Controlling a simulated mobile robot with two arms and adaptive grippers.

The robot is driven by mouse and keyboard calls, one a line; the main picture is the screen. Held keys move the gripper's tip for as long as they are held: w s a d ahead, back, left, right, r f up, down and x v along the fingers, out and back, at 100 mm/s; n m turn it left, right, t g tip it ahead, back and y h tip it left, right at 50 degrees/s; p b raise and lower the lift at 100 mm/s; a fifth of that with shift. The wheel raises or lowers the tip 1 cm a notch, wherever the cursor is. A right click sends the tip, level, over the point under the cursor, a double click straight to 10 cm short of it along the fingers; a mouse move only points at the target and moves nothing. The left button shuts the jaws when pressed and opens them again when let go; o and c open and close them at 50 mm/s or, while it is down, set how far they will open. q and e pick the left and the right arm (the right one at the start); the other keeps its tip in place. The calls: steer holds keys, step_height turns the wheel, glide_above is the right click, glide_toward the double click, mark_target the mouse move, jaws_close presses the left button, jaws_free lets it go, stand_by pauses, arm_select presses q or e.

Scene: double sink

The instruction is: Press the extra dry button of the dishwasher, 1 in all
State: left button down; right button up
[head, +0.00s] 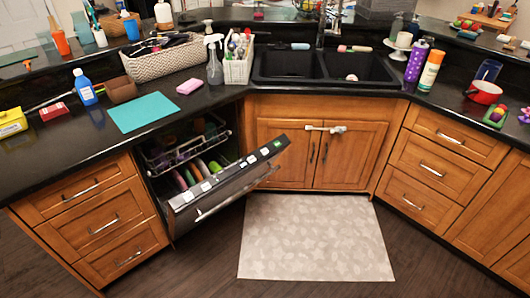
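The dishwasher (215,196) is under the counter, left of the sink cabinet. Its door is tilted partly open, with dishes and a rack (184,152) showing inside. A control panel (232,171) runs along the top edge of the door, with several small white buttons in a row. A green mark or light (264,151) shows near the panel's right end. The labels are too small to read, so I cannot tell which button is extra dry. Neither of my grippers is in view.
The open door sticks out over the dark floor, close to a light patterned mat (315,238). Drawers (98,221) stand left of it. The counter above holds a teal mat (142,112), a blue bottle (85,88) and a woven basket (165,60). A double sink (325,68) is at the back.

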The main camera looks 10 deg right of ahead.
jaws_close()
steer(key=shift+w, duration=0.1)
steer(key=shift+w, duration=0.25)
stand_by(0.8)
